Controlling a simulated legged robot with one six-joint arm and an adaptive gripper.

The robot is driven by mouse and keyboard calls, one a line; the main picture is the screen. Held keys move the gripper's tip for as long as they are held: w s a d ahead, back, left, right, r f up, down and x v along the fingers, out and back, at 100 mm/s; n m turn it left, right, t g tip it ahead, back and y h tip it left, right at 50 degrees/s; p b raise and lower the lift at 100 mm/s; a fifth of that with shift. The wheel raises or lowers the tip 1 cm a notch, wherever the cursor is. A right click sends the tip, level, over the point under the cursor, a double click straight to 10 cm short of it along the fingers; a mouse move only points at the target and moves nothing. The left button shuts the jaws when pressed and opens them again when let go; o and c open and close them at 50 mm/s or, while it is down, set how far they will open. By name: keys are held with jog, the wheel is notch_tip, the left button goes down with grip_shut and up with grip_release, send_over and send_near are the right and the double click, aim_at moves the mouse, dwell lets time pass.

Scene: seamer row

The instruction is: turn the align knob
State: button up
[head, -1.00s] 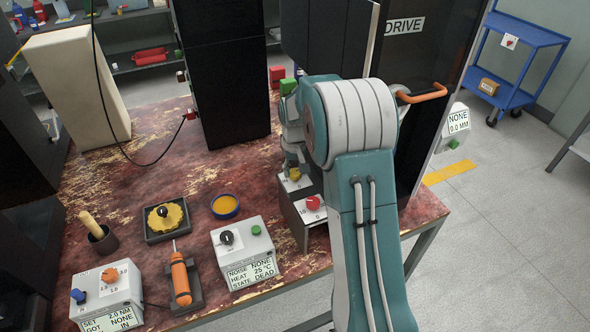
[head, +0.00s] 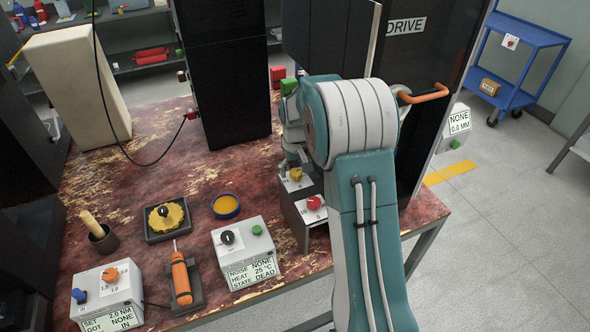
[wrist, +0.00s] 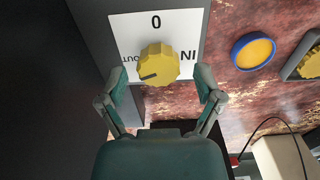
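A yellow ribbed knob (wrist: 159,64) sits on a white plate marked 0, IN and OUT in the wrist view. Its dark pointer line points to the lower left, on the OUT side. No "align" label is readable. My gripper (wrist: 160,84) is open, with one finger on each side just short of the knob and visible gaps between. In the head view the yellow knob (head: 296,174) shows on the grey box, partly behind my arm. A red knob (head: 314,202) is on the box's nearer face.
A black cabinet marked DRIVE with an orange handle (head: 423,94) stands right of my arm. A blue-rimmed dish (head: 226,206), a yellow wheel (head: 166,217) and a noise/heat box (head: 247,252) are on the worn red bench. A dark wall fills the wrist view's left.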

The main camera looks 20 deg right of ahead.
aim_at(296, 172)
notch_tip(296, 172, up, 12)
dwell(0.6)
jog(key=shift+n, duration=0.9)
notch_tip(296, 172, down, 12)
jog(key=shift+s, duration=0.15)
